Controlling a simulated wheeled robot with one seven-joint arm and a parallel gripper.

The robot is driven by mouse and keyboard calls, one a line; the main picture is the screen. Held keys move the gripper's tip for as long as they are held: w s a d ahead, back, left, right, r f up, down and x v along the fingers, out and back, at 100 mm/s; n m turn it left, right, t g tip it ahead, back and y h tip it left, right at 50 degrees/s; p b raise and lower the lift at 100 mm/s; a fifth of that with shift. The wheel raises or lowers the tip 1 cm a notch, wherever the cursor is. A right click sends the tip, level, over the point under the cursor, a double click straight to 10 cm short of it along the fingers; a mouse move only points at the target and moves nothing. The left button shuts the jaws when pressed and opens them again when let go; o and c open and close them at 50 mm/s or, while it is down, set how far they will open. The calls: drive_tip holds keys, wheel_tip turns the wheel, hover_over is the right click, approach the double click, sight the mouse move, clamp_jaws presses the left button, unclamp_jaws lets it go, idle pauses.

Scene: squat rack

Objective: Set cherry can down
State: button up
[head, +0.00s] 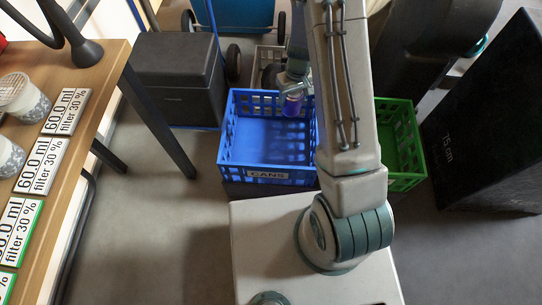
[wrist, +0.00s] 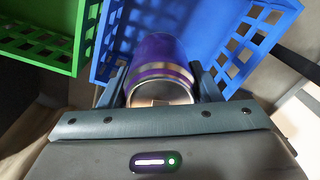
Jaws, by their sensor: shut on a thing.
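The cherry can is a purple can with a silver end (wrist: 160,62), held between the two fingers of my gripper (wrist: 162,88) in the wrist view. My gripper (head: 293,88) is shut on the can there, partly hidden by my arm. The blue crate also shows behind the can in the wrist view (wrist: 215,35). I cannot tell whether the can touches the crate's floor.
A green crate (head: 408,180) stands right of the blue one, partly behind my arm. A dark box (head: 180,80) is to the left. A wooden table (head: 100,75) with labelled cards and jars is at far left. A black block marked 75 cm (head: 490,120) is at right.

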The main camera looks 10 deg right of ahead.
drive_tip(key=shift+n, duration=0.9)
drive_tip(key=f+b, duration=0.5)
drive_tip(key=f, duration=0.4)
drive_tip(key=f+b, duration=0.5)
drive_tip(key=f, duration=0.5)
drive_tip(key=d+f+b, duration=0.1)
drive_tip(key=f+b, duration=0.4)
drive_tip(key=f, duration=0.4)
drive_tip(key=shift+s+f, duration=0.2)
drive_tip(key=shift+s, duration=0.05)
drive_tip(key=shift+f+b, duration=0.1)
drive_tip(key=shift+b, duration=0.25)
drive_tip(key=shift+f, duration=0.15)
drive_tip(key=o, duration=1)
drive_tip(key=shift+r, duration=0.25)
